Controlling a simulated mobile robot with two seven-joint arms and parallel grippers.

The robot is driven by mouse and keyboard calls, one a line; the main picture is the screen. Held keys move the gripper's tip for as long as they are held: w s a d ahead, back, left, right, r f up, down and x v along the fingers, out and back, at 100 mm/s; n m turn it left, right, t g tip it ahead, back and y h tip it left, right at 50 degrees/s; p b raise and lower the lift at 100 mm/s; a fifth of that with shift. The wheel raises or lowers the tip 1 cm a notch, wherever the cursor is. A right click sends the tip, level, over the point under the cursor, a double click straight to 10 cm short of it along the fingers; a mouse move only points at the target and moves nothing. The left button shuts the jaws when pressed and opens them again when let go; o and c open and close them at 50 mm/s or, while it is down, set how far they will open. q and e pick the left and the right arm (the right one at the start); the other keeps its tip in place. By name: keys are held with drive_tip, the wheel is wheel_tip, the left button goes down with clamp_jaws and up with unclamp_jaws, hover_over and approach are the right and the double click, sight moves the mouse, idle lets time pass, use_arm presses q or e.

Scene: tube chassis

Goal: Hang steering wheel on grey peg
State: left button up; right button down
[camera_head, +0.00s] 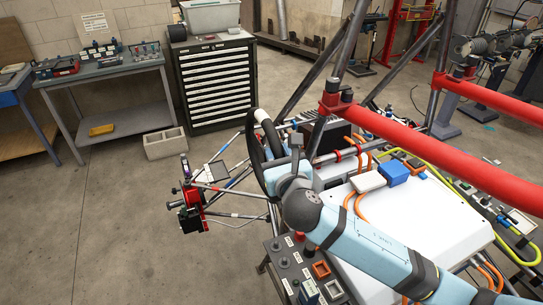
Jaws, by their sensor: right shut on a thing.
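The black steering wheel (252,150) stands on edge near the middle of the view, above the front of the tube chassis. My right arm comes in from the lower right, and my right gripper (284,160) is shut on the steering wheel. The arm's wrist covers part of the wheel, and the fingertips are hard to make out. I cannot pick out the grey peg with certainty. My left gripper is not in view.
Red padded bars (430,150) and dark frame tubes cross the right side, close to my right arm. A white box cover (400,230) lies under the arm. A drawer cabinet (215,80) and a workbench (105,65) stand at the back left.

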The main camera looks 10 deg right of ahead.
drive_tip(key=d, duration=0.1)
drive_tip(key=d+f+b, duration=0.1)
drive_tip(key=d, duration=0.1)
drive_tip(key=w+d+f, duration=0.1)
drive_tip(key=d, duration=0.1)
drive_tip(key=shift+d+b, duration=0.15)
drive_tip(key=shift+b, duration=0.2)
idle(0.5)
idle(0.5)
drive_tip(key=c, duration=0.8)
unclamp_jaws()
drive_tip(key=shift+s+f, duration=0.1)
drive_tip(key=shift+f, duration=0.05)
